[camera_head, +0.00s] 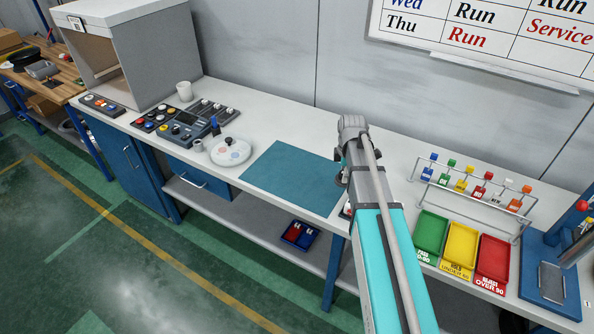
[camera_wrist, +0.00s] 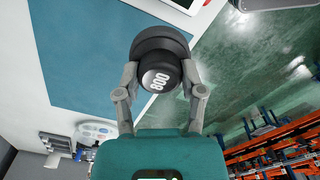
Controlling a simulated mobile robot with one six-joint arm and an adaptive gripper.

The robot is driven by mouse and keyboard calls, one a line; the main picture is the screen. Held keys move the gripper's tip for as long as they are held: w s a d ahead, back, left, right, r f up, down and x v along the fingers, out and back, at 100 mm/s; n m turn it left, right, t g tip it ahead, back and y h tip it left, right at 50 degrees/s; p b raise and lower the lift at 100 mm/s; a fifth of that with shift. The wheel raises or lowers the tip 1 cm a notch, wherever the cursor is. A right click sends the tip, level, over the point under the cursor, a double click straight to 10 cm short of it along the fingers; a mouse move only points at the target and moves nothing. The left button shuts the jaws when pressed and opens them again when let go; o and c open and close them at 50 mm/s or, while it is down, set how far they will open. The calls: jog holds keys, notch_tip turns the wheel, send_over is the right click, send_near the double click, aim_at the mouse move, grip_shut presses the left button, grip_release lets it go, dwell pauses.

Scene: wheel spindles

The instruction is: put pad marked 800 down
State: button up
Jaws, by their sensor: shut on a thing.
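The pad marked 800 (camera_wrist: 158,58) is a round black piece with a white 800 on its end, seen in the wrist view. My gripper (camera_wrist: 160,82) is shut on it, one finger on each side. In the wrist view the pad appears over the edge of the bench, with the blue-green mat (camera_wrist: 85,55) to its left; its height above the bench cannot be told. In the head view my arm hides the gripper and most of the pad. The mat (camera_head: 290,177) lies flat and bare on the white bench there.
To the right are green (camera_head: 431,237), yellow (camera_head: 461,249) and red (camera_head: 492,263) trays and a rack of colored tags (camera_head: 472,190). The mat is free.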

jog(key=shift+d+r+m, duration=0.2)
jog(key=shift+d+r, duration=0.05)
jog(key=shift+d, duration=0.25)
jog(key=shift+d+r+m, duration=0.2)
jog(key=shift+d, duration=0.3)
jog(key=w+a+f+b, duration=0.2)
jog(key=w, duration=0.1)
jog(key=w+a+f+b, duration=0.2)
jog(key=w+f+b, duration=0.1)
jog(key=w, duration=0.1)
jog(key=w+a+f+b, duration=0.2)
jog(key=w+f+b, duration=0.1)
jog(key=shift+w+a+f, duration=0.15)
jog(key=shift+w, duration=0.2)
jog(key=shift+w+a+f+b, duration=0.25)
jog(key=shift+w+f+b, duration=0.1)
jog(key=shift+f, duration=0.05)
jog(key=shift+w+a+f+b, duration=0.15)
jog(key=shift+w+f+b, duration=0.2)
jog(key=shift+f+b, duration=1.65)
